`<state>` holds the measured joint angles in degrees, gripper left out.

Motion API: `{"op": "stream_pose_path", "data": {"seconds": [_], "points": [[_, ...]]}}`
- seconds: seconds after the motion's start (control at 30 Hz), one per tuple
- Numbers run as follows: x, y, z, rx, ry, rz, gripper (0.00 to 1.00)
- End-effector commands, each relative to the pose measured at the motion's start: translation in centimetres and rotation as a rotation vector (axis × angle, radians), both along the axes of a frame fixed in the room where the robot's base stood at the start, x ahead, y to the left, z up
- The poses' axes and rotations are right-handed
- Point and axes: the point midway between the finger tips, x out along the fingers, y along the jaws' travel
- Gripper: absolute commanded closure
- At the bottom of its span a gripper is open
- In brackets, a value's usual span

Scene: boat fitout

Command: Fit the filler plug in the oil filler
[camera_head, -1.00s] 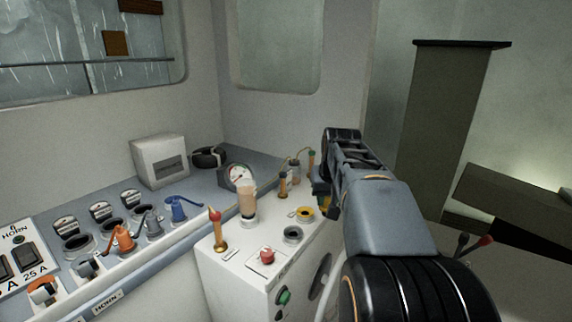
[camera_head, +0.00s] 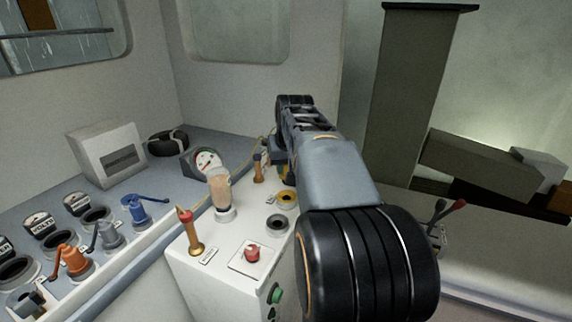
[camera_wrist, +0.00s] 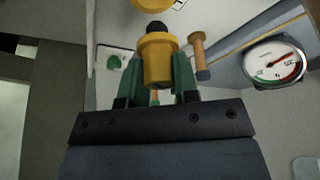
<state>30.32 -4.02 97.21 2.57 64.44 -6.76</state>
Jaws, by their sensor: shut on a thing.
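My gripper (camera_wrist: 157,88) is shut on the yellow filler plug (camera_wrist: 157,62), which sits between its green fingers in the wrist view. A dark round shape shows at the plug's far end. A yellow ring, seemingly the oil filler, is cut by the top edge of the wrist view (camera_wrist: 160,4), apart from the plug. In the head view the yellow-rimmed filler (camera_head: 287,198) is on the white cabinet top, just below my gripper's end. There my arm hides most of the fingers and plug.
On the cabinet (camera_head: 210,277) stand a red-tipped brass lever (camera_head: 191,234), a clear cup (camera_head: 219,192), a black ring (camera_head: 277,222), and a red button (camera_head: 252,251). A brown-handled lever (camera_head: 258,169) and a gauge (camera_head: 206,161) are near the filler. Console switches line the left.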

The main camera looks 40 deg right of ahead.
Motion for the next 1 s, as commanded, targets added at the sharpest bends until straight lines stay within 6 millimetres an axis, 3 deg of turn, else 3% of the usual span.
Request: {"op": "stream_pose_path", "data": {"seconds": [1.0], "points": [[0.0, -0.1, -4.5, 0.0, 0.0, -0.001, 0.95]]}}
